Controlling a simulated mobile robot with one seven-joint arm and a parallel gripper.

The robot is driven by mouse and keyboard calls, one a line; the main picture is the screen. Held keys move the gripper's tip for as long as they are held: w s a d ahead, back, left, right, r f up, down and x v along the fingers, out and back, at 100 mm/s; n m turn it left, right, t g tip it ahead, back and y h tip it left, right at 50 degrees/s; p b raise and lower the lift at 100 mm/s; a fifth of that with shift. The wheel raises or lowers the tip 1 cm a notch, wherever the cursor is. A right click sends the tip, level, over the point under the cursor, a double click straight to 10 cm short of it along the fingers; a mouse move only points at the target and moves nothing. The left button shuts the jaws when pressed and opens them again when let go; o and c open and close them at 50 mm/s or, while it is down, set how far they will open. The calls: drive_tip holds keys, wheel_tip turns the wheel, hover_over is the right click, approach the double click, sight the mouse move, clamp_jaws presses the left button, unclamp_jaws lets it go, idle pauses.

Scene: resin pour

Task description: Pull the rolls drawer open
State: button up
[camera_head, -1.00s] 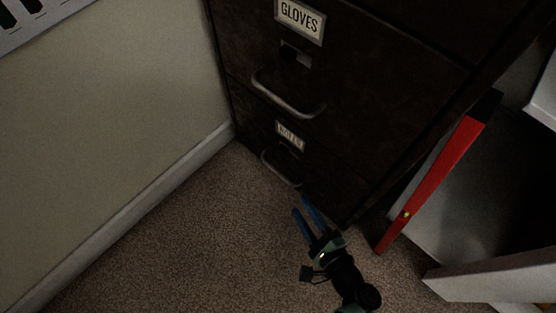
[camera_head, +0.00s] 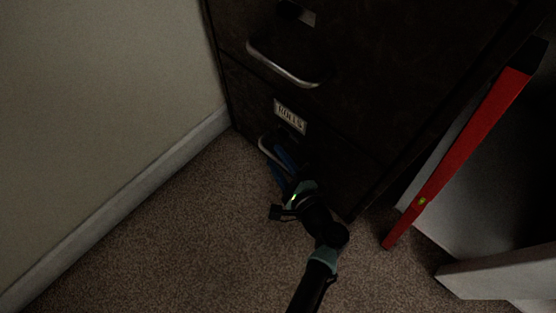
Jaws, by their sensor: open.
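The rolls drawer (camera_head: 325,160) is the bottom drawer of a dark filing cabinet and looks shut. Its label (camera_head: 290,116) reads ROLLS. Its curved metal handle (camera_head: 264,147) is partly hidden behind my gripper (camera_head: 279,163). My gripper is open, with its two blue fingers pointing up at the handle. One finger overlaps the handle in the picture and the other lies just below it. I cannot tell whether either finger touches the handle.
Above is another drawer with a larger metal handle (camera_head: 285,66). A wall with a white baseboard (camera_head: 150,175) runs close on the left. A red level (camera_head: 455,160) leans at the right near a white panel (camera_head: 505,272). The carpet (camera_head: 170,250) in front is clear.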

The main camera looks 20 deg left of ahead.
drive_tip(key=shift+c, duration=0.3)
clamp_jaws()
idle(1.1)
